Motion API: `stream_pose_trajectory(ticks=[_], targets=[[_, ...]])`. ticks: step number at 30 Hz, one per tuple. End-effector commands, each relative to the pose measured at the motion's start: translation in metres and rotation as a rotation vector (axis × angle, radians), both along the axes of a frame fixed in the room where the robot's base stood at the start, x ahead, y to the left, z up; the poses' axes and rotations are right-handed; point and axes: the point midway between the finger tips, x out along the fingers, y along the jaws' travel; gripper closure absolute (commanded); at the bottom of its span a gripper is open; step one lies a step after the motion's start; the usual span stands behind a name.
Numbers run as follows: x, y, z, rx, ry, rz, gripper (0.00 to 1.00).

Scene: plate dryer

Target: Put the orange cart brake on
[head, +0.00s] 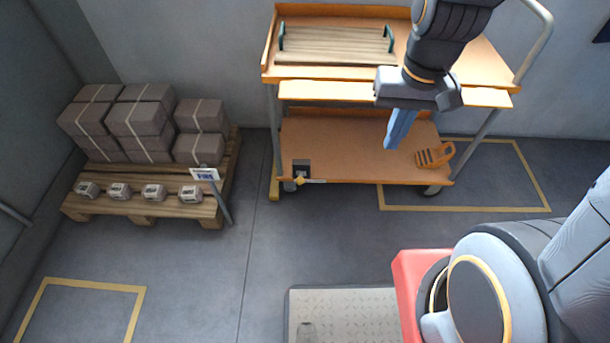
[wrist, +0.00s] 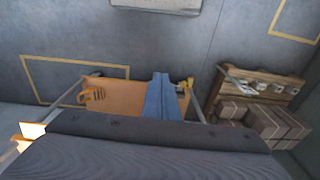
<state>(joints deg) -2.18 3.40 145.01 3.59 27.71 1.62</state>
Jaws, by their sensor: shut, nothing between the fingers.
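The orange cart (head: 350,150) stands against the back wall. It also shows in the wrist view (wrist: 115,97). Its brake (head: 301,170) is a dark box at the front left corner of the lower shelf, near a wheel. A yellow piece and a thin light lever stick out from it, roughly level, to the right. In the wrist view, yellow of the brake (wrist: 187,83) shows just right of my fingers. My gripper (head: 390,143) has blue fingers, shut and empty, pointing down in front of the cart, right of the brake and apart from it.
A slatted board with green handles (head: 335,45) lies on the cart's top. An orange slotted object (head: 435,155) sits on the lower shelf's right. A pallet (head: 140,208) with boxes and a sign (head: 205,174) stands left. Floor before the cart is clear.

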Motion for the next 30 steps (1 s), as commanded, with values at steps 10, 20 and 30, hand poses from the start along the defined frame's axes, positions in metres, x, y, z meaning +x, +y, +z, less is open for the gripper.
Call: stream_pose_trajectory(ticks=[10, 20, 30], targets=[[0.09, 0.047, -0.124, 0.07, -0.11, -0.111, 1.0], [0.165, 0.09, -0.231, 0.125, -0.212, -0.231, 1.0], [0.232, 0.128, -0.339, 0.166, -0.307, -0.357, 1.0]])
